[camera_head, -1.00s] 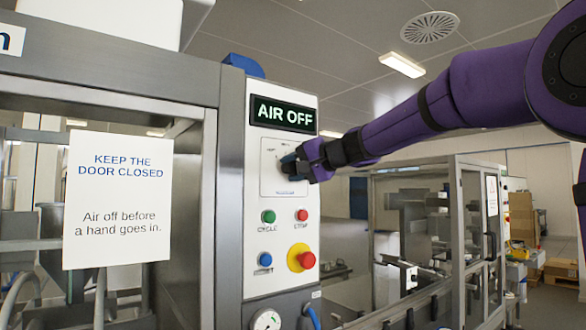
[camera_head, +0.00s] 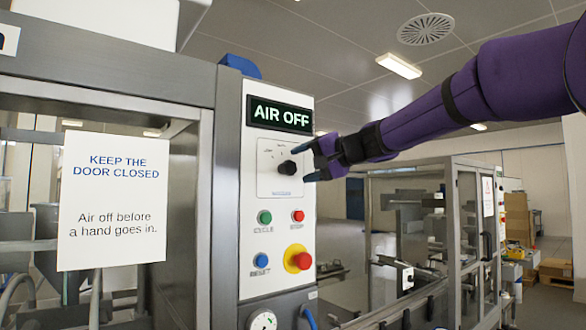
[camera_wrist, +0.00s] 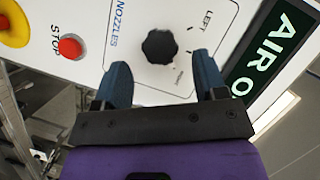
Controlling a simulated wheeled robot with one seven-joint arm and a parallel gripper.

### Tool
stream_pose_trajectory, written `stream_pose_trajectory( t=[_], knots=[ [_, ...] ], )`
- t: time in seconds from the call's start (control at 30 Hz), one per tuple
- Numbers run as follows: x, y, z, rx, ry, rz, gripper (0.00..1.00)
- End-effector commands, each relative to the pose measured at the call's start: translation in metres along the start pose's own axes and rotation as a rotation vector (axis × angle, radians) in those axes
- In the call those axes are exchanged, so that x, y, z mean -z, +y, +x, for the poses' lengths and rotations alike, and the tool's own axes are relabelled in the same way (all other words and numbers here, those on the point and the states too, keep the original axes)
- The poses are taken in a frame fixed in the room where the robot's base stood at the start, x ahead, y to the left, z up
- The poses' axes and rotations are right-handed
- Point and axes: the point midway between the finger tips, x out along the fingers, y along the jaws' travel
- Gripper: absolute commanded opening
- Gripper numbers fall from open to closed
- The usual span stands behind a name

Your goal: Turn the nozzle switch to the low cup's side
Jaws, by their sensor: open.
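The nozzle switch is a black round knob (camera_head: 287,168) on a white plate of the control panel. In the wrist view the knob (camera_wrist: 160,46) shows just beyond my fingertips, on a plate marked NOZZLES, with LEFT near one side; its other marks are too small to read surely. My gripper (camera_head: 312,162) is open and empty, to the right of the knob and apart from it. In the wrist view my gripper's (camera_wrist: 161,68) two blue fingers stand on either side of the knob's line, short of it. No cup can be made out.
Below the knob are a green CYCLE button (camera_head: 265,217), a red STOP button (camera_head: 298,216), a blue RESET button (camera_head: 261,261) and a red emergency button (camera_head: 303,261) on yellow. The display (camera_head: 281,115) above reads AIR OFF. A door sign (camera_head: 112,200) hangs left.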

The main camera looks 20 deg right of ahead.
Motion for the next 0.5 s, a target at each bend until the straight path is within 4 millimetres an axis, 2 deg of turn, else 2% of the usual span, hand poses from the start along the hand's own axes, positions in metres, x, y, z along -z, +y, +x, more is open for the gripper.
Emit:
stream_pose_trajectory(
  t=[0.03,0.2,0.33,0.5],
  knots=[
    [0.0,0.0,-0.011,0.0,0.002,0.0,0.65],
    [0.0,0.0,-0.04,0.0,0.001,0.0,0.65],
    [0.0,0.0,-0.053,0.0,0.0,0.0,0.65],
    [0.0,0.001,-0.061,0.0,0.0,0.001,0.65]
  ],
)
